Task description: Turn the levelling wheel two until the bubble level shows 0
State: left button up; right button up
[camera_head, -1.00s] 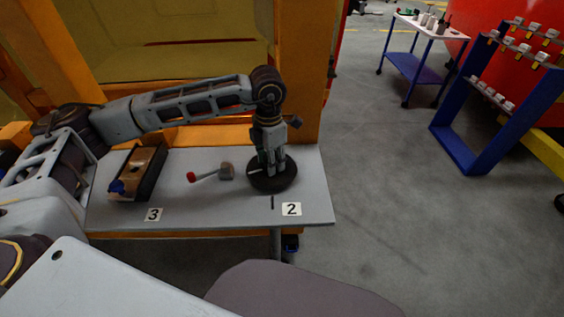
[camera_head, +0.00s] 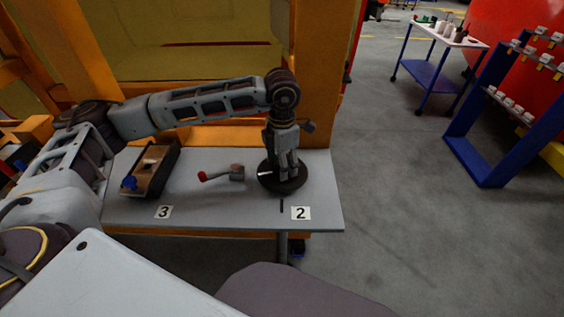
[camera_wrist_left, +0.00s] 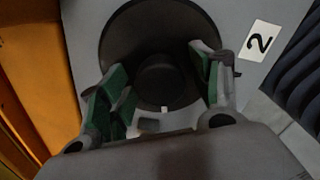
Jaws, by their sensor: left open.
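The levelling wheel two is a dark round disc (camera_head: 297,184) on the grey table, next to the label "2" (camera_head: 301,213). My left gripper (camera_head: 285,171) points down over it. In the left wrist view the disc (camera_wrist_left: 122,38) has a dark raised hub (camera_wrist_left: 163,80) at its middle. The open left gripper (camera_wrist_left: 160,92) has its green-padded fingers on either side of this hub, apart from it. A pale mark shows on the disc's rim. I cannot make out a bubble reading. My right gripper is not seen.
A red-knobbed lever (camera_head: 222,174) stands on the table (camera_head: 235,212) between the block and the disc. An orange post (camera_head: 318,70) rises behind. A white-topped trolley (camera_head: 440,32) and blue rack (camera_head: 470,150) stand right, beyond clear floor.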

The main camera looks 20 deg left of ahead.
pick_arm(q)
jog(key=shift+r, duration=0.15)
notch_tip(320, 180, up, 12)
dwell(0.8)
jog(key=shift+f, duration=0.2)
dwell(0.3)
